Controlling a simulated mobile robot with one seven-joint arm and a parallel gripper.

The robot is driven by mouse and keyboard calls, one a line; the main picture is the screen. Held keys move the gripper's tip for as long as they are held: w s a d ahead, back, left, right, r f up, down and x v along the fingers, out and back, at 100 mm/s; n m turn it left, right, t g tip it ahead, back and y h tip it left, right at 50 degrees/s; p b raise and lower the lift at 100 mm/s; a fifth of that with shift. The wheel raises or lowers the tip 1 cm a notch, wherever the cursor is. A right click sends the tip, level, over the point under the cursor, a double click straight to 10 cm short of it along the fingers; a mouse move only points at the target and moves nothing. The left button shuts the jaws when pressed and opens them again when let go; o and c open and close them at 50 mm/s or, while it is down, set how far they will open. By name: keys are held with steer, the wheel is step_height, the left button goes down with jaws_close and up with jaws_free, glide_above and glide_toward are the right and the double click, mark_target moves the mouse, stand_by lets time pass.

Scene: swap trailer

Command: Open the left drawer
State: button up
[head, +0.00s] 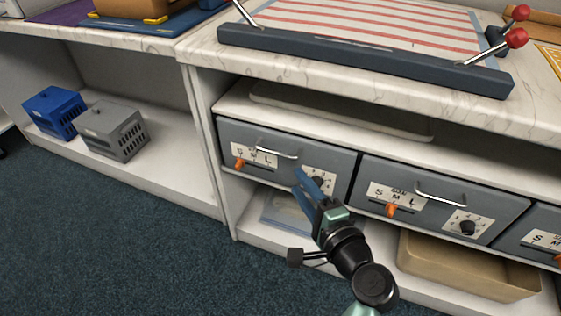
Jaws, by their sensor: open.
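The left drawer (230,139) is a grey-blue front under the counter with a silver bar handle (276,153), an S M L label with an orange slider (240,163), and a black dial (318,181). It looks closed. My gripper (304,175) is open, with blue fingers, in front of the drawer's lower right part. It is below and right of the handle and partly covers the dial's area. Whether the fingers touch the drawer front, I cannot tell.
A similar middle drawer (375,168) and a partly seen right drawer (541,218) sit to the right. A tan tray (470,273) is on the shelf below. Blue (52,110) and grey (112,130) baskets stand at left. Carpet (110,240) at lower left is clear.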

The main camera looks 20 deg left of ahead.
mark_target(281, 159)
steer(key=b+x, duration=0.3)
steer(key=x, duration=0.7)
steer(key=shift+w+a, duration=0.15)
steer(key=shift+w, duration=0.05)
jaws_close()
stand_by(1.0)
